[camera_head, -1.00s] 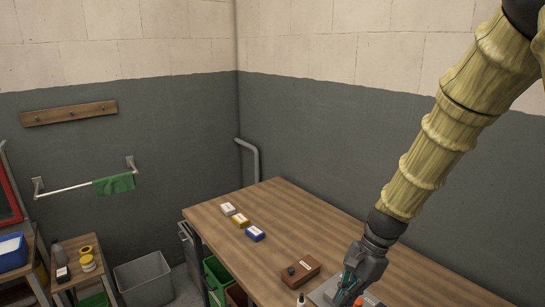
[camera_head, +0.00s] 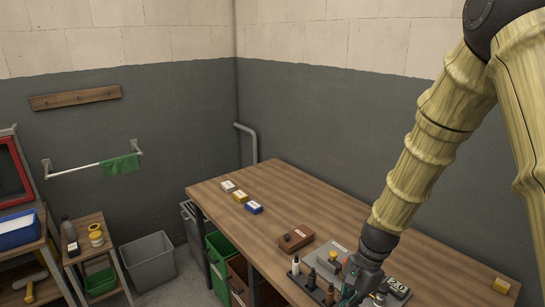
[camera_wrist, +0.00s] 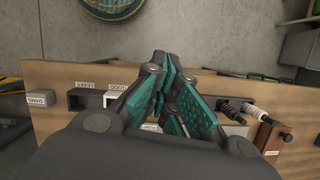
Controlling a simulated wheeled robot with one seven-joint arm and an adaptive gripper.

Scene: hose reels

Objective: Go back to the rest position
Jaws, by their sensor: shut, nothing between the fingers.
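My gripper (camera_head: 350,288) is low over the near right part of the wooden table (camera_head: 290,190) in the head view. Its dark body hides part of what lies beneath it. In the wrist view my gripper (camera_wrist: 172,85) has its teal-padded fingers brought together, with nothing between them. My arm reaches down from the upper right of the head view.
Close around my gripper are small bottles (camera_head: 296,265), a brown box (camera_head: 296,238) and a grey device (camera_head: 395,288). Three small boxes (camera_head: 240,196) lie farther back. A grey bin (camera_head: 148,262) stands on the floor at left. The table's middle is mostly clear.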

